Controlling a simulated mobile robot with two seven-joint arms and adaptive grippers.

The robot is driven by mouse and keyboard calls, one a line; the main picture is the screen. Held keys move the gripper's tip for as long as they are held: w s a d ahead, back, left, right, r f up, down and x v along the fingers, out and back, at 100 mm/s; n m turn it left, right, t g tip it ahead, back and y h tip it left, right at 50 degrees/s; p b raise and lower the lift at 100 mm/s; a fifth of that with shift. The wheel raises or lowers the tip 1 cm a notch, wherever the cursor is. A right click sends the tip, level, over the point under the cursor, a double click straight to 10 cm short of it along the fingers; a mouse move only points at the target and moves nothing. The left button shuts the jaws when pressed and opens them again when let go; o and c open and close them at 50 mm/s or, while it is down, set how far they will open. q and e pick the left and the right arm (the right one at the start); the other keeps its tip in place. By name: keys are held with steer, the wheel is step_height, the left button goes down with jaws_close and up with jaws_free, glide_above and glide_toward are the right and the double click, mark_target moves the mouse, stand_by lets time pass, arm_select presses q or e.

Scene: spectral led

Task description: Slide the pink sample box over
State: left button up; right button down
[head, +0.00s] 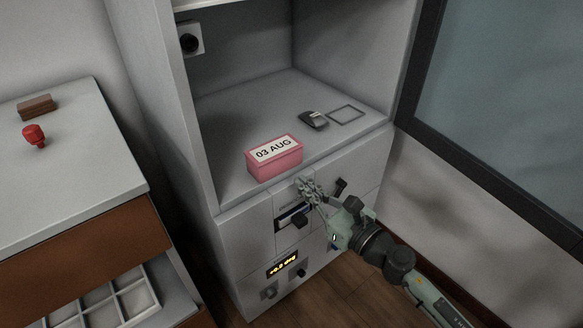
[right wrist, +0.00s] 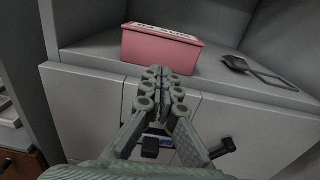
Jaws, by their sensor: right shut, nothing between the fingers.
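The pink sample box (head: 273,158) has a white label reading "03 AUG" on top. It sits near the front edge of the grey cabinet shelf (head: 235,120), toward the left. It also shows in the right wrist view (right wrist: 160,47), just beyond my fingertips. My right gripper (head: 308,188) is shut and empty, in front of the shelf edge and a little right of the box. A small gap seems to separate the fingers from the box, but I cannot tell for sure. My left gripper is in neither view.
Dark handles (head: 341,187) and a lit display (head: 282,265) stick to the cabinet front. A side counter (head: 60,170) holds a red knob (head: 34,135).

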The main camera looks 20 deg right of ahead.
mark_target(283, 167)
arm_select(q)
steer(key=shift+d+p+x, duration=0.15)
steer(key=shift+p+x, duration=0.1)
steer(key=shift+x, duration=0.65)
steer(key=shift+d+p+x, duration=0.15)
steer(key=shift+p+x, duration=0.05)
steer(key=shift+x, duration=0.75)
arm_select(e)
steer(key=shift+x, duration=2.4)
steer(key=shift+s, duration=0.1)
steer(key=shift+w+a+r, duration=0.1)
steer(key=shift+w+a, duration=0.05)
steer(key=shift+w, duration=0.25)
steer(key=x, duration=0.9)
steer(key=shift+w+a+p, duration=0.1)
steer(key=shift+w+p, duration=0.2)
steer(key=shift+p, duration=0.1)
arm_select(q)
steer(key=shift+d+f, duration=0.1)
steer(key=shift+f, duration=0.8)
arm_select(e)
steer(key=shift+s, duration=0.15)
